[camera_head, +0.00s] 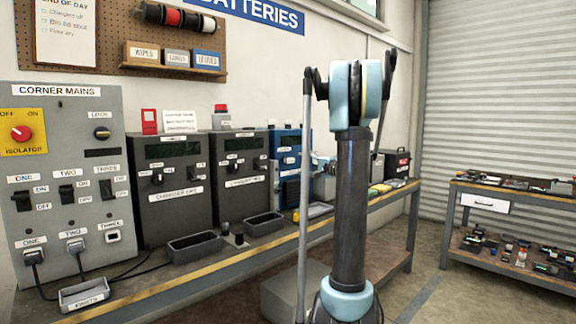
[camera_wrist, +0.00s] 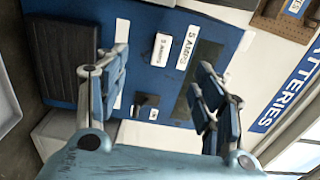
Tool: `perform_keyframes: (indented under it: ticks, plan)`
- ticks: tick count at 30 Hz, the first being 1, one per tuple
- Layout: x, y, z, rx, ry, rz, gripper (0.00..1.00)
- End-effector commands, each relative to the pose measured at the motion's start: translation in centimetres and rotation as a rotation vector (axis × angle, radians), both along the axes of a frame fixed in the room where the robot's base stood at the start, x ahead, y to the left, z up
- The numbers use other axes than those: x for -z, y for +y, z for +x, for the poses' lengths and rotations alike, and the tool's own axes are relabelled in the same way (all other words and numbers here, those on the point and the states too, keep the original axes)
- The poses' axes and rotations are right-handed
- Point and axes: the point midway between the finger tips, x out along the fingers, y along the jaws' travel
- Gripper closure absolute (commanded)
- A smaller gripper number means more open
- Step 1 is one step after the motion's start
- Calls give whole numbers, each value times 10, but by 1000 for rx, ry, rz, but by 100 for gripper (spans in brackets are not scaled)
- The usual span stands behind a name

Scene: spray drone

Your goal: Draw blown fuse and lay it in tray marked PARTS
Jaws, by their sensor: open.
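My gripper (camera_wrist: 162,98) is open in the wrist view, with nothing between its fingers. It faces the blue charger (camera_wrist: 150,35), which also shows in the head view (camera_head: 288,137). A small dark fitting (camera_wrist: 147,103) on the blue face shows between the fingers, apart from them; I cannot tell whether it is the fuse. A white label reading 5 AMPS (camera_wrist: 187,47) is beside a dark strip. A small grey tray (camera_head: 83,294) with a front label, too small to read surely, is at the bench's left front.
Two dark trays, one left (camera_head: 195,246) and one right (camera_head: 263,224), lie before the dark grey chargers (camera_head: 168,185). The CORNER MAINS panel (camera_head: 68,170) stands left, with cables running down. A cluttered second bench (camera_head: 515,192) is at the right.

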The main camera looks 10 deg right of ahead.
Motion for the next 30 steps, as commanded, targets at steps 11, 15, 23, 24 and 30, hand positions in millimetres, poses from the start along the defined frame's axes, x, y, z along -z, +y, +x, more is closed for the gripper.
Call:
perform_keyframes:
  ticks: [11, 15, 23, 24, 30]
  plan:
    - [0, 24, 32, -2, 1, -1, 38]
    - [0, 33, 45, -2, 1, -1, 38]
    - [0, 47, 64, -1, 1, -1, 38]
    - [0, 48, 66, -1, 1, -1, 38]
    - [0, 51, 70, -1, 1, -1, 38]
